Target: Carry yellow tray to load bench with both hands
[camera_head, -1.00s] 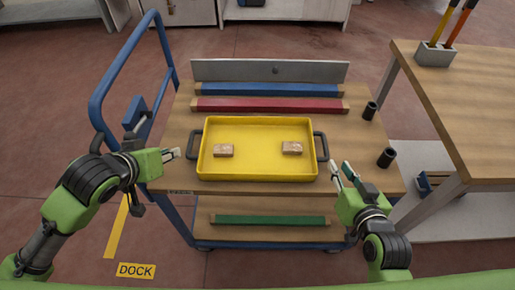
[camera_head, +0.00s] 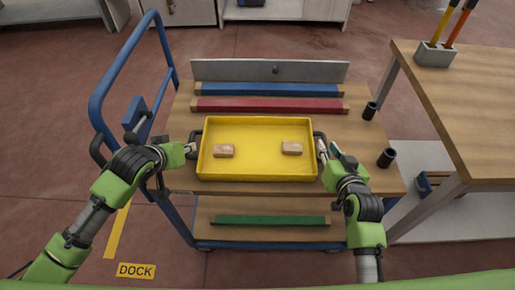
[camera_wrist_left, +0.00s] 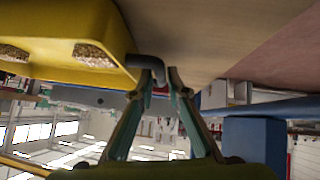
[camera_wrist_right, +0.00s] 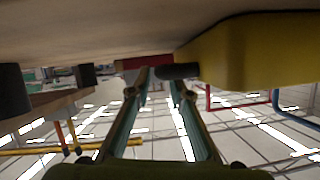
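The yellow tray (camera_head: 258,170) lies on the cart's wooden top with two small tan blocks (camera_head: 223,151) (camera_head: 292,148) in it and a dark handle on each side. My left gripper (camera_head: 191,148) is at the tray's left handle; in the left wrist view its fingers (camera_wrist_left: 160,80) are apart, with the handle end (camera_wrist_left: 147,62) at their tips. My right gripper (camera_head: 322,148) is at the right handle; in the right wrist view its fingers (camera_wrist_right: 160,80) are apart, and the handle (camera_wrist_right: 180,71) is at the right fingertip. A firm hold on either handle does not show.
Blue (camera_head: 265,89) and red (camera_head: 270,105) bars lie behind the tray on the cart. Two black cups (camera_head: 370,110) (camera_head: 386,158) stand to its right. A wooden table (camera_head: 490,110) is at the right. The cart's blue push handle (camera_head: 122,70) rises at the left.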

